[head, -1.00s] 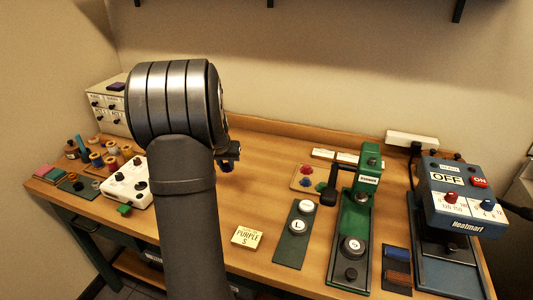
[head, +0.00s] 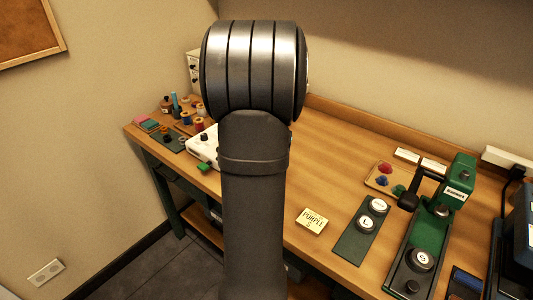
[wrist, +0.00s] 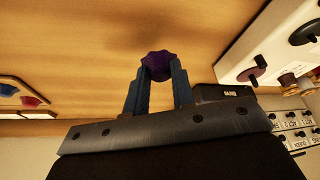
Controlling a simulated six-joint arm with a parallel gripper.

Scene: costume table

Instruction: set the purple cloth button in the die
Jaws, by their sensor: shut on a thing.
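The purple cloth button (wrist: 159,66) is pinched between the two blue-grey fingertips of my gripper (wrist: 158,78) in the wrist view, above the wooden table top. In the head view the gripper and button are hidden behind my arm. A round die marked S (head: 421,260) sits on the base of the green press (head: 457,190) at the right, with nothing seen on it. A die marked L (head: 366,223) and another die (head: 378,206) sit on a dark green mat (head: 347,246). A card reading PURPLE S (head: 312,220) lies left of the mat.
A small tray (head: 376,184) of red, blue and green pieces stands left of the press. A white device with knobs (wrist: 265,45) is close to the gripper, at right in the wrist view. Spools (head: 186,118) stand at the far left. The middle of the table is clear.

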